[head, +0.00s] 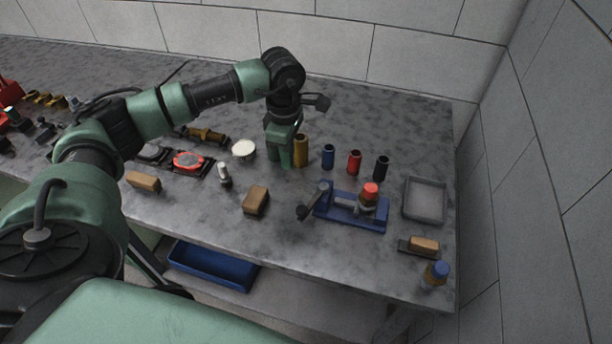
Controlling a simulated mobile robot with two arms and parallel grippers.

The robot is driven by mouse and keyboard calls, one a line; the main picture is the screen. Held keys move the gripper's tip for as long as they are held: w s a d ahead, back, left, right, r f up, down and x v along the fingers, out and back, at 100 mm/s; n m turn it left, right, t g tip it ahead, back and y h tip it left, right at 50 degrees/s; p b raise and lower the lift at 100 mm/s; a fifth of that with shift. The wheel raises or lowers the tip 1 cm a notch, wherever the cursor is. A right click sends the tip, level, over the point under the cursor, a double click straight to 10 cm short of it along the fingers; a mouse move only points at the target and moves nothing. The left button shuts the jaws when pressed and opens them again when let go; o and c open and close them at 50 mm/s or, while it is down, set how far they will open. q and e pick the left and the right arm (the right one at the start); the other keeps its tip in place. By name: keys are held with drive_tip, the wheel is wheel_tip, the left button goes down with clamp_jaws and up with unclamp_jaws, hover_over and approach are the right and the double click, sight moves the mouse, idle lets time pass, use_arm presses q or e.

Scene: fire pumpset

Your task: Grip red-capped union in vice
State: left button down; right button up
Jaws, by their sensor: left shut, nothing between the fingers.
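The red-capped union (369,196) stands upright at the right part of the blue vice (350,209), its red cap on top. The vice has a dark lever (314,200) at its left end. I cannot tell whether the jaws touch the union. My left gripper (286,164) points down above the bench, to the left of and behind the vice, beside a yellow cylinder (300,150). Its fingers are shut with nothing between them, apart from the union. My right gripper is not in view.
Blue (328,157), red (354,162) and black (381,167) cylinders stand behind the vice. A grey tray (425,200) is at the right. A wooden block (256,200) lies left of the vice. A blue-capped piece (436,274) stands near the front right corner.

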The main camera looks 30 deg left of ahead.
use_arm(q)
wheel_tip(320, 180, up, 5)
drive_tip(key=shift+f+p, duration=0.15)
drive_tip(key=shift+p, duration=1)
